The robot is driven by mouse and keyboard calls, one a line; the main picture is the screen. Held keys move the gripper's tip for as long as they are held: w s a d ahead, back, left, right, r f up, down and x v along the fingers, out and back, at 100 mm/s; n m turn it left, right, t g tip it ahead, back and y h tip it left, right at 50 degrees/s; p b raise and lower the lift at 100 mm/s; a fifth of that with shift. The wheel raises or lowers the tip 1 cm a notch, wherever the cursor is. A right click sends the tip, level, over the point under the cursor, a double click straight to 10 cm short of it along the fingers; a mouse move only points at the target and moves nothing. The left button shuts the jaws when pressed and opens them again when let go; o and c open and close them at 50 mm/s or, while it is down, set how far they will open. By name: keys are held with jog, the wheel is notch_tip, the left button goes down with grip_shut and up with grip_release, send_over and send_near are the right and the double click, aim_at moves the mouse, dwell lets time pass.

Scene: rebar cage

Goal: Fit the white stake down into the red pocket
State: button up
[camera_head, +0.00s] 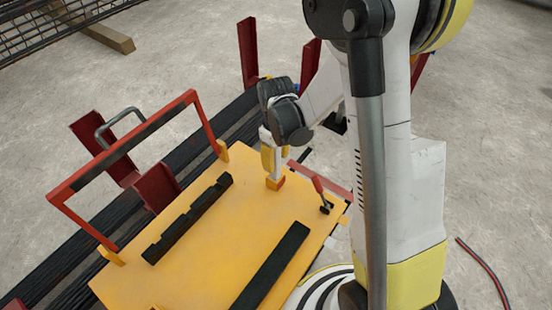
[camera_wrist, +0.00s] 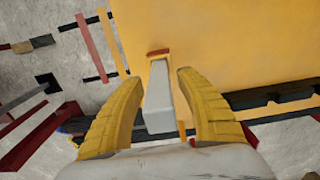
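The white stake (camera_head: 277,168) stands on the yellow deck (camera_head: 225,215) with its lower end at the small red-orange pocket (camera_head: 275,184). In the wrist view the stake (camera_wrist: 159,105) runs from near the camera down to the red pocket (camera_wrist: 158,52). Its foot appears to be in the pocket, but how deep is hidden. My gripper (camera_wrist: 158,76) has its yellow fingers on both sides of the stake, with a visible gap on each side. In the head view my gripper (camera_head: 268,155) is around the stake's upper part, which it partly hides.
A red lever clamp (camera_head: 320,192) stands to the right of the pocket. A red hoop frame (camera_head: 125,145) rises over the deck's left side. Black slotted bars (camera_head: 190,217) lie on the deck. Red posts (camera_head: 247,52) stand behind.

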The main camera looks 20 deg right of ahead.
jog(key=shift+r, duration=0.1)
notch_tip(320, 180, up, 12)
jog(key=shift+f, duration=0.1)
dwell(0.4)
dwell(0.4)
